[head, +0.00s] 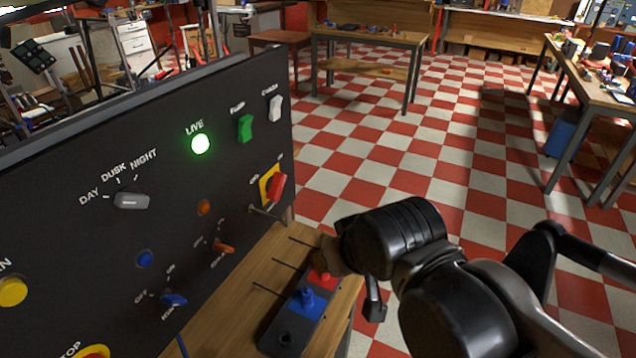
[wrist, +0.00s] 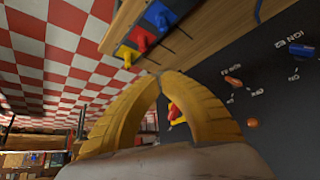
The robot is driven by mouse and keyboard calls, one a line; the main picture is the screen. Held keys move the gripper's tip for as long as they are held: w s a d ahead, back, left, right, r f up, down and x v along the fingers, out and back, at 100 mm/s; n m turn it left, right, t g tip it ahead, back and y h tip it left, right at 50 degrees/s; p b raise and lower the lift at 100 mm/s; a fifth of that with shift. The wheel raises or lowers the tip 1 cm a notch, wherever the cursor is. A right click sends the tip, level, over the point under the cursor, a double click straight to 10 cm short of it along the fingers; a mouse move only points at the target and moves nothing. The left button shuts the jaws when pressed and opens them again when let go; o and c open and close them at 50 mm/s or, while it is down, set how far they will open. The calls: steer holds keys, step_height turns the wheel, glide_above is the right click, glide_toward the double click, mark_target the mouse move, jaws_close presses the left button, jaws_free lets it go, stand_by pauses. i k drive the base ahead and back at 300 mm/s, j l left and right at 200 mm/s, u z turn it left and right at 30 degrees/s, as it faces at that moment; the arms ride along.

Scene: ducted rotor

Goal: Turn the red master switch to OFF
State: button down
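The red master switch (head: 276,187) is a red handle on a yellow plate at the right end of the black panel. Small white marks sit around it, too small to read surely, so I cannot tell its setting. In the wrist view the red switch (wrist: 173,111) shows partly, in the gap between my fingers and beyond them. My gripper (wrist: 162,75) has two curved yellow fingers whose tips meet, with nothing visible held between them. In the head view my black arm mostly hides the gripper, at the right of the panel and apart from the switch.
The black panel (head: 60,160) also bears a lit green LIVE lamp (head: 200,144), a grey knob (head: 131,201), and green (head: 245,128) and white (head: 275,108) rockers. A thin rod (head: 265,212) sticks out below the switch. A block with coloured knobs (head: 307,300) lies on the wooden bench.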

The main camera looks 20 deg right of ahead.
mark_target(274, 186)
steer(key=k+l+z, duration=0.1)
steer(key=z, duration=0.35)
steer(key=k+l+z, duration=0.25)
steer(key=z, duration=0.25)
